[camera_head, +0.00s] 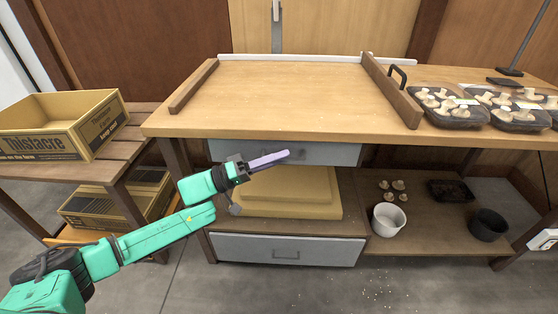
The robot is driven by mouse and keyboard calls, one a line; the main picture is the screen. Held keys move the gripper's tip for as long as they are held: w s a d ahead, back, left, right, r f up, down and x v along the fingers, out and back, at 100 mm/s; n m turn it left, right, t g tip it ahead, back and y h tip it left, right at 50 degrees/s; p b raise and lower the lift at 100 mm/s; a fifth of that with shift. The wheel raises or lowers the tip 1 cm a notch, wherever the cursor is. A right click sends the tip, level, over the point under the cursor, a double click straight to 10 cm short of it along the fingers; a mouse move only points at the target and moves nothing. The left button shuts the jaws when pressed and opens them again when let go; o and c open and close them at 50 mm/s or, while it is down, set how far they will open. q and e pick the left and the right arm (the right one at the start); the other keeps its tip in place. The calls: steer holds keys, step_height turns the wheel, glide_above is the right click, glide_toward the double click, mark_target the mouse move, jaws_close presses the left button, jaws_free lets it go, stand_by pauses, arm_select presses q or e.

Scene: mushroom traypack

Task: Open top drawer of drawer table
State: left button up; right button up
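The drawer table (300,96) has a light wood top. Its grey top drawer (335,154) sits just under the tabletop, and its front looks flush with the table. My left gripper (286,154) reaches in from the left, its purple-grey fingers in front of this drawer front. The fingers overlap the area of the drawer's handle, which is mostly hidden behind them. The fingers show edge-on, so I cannot tell whether they are apart or whether they touch the handle. My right gripper is not in view.
A grey lower drawer (325,251) is shut below a shelf with a yellowish block (285,193). Trays of mushrooms (450,108) sit on the right of the tabletop. White (388,220) and black (489,225) pots stand on the lower shelf. A cardboard box (100,124) is at left.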

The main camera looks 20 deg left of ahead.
arm_select(q)
steer(key=shift+w+d, duration=0.1)
steer(key=shift+d, duration=0.05)
jaws_close()
stand_by(1.4)
